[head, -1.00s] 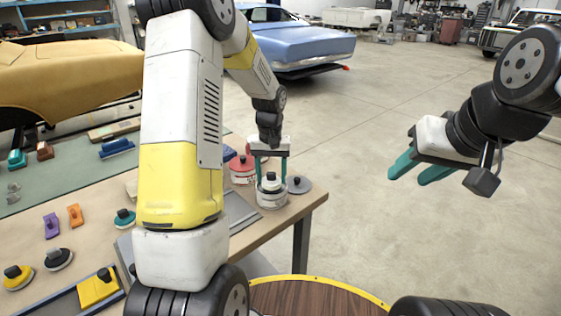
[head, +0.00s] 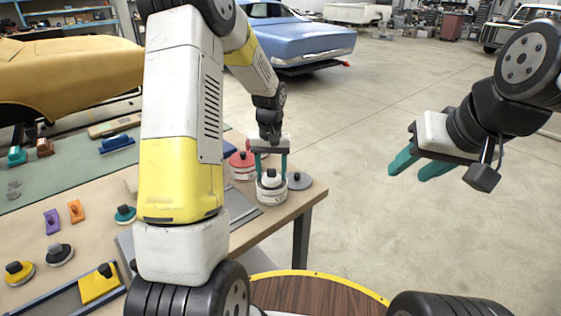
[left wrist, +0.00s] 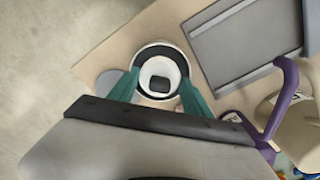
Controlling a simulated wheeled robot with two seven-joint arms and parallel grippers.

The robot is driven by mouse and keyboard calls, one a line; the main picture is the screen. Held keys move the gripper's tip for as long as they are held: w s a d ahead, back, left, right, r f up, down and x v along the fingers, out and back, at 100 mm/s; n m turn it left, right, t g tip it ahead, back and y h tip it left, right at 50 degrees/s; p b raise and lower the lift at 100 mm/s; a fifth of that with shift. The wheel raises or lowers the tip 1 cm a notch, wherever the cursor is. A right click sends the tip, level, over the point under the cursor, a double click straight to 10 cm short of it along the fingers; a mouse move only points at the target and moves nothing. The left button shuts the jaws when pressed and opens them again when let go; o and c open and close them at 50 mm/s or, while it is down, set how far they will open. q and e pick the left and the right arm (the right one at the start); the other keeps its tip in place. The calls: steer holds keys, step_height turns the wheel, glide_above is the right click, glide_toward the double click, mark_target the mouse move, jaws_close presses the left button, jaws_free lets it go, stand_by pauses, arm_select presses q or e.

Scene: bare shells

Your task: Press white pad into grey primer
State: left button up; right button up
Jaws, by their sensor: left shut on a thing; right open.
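The white pad (head: 271,180), a round white piece with a dark knob on top, sits in the mouth of the grey primer tin (head: 272,196) near the table's right corner. My left gripper (head: 271,172) is above the tin, its teal fingers shut on the pad from both sides. In the left wrist view the pad (left wrist: 160,74) lies between the fingertips, inside the tin's dark-edged round rim (left wrist: 158,46). The primer's surface is hidden under the pad. My right gripper (head: 416,172) is open and empty over the floor at the right.
A red tin (head: 241,166) stands just behind left of the primer tin. A grey lid (head: 299,181) lies at its right near the table edge. Several coloured hand pads, including a yellow one (head: 18,272), lie on the left table. My left arm hides the table's middle.

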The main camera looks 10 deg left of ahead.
mark_target(271, 169)
arm_select(q)
steer(key=shift+f, duration=0.45)
stand_by(1.0)
steer(key=shift+r, duration=3.55)
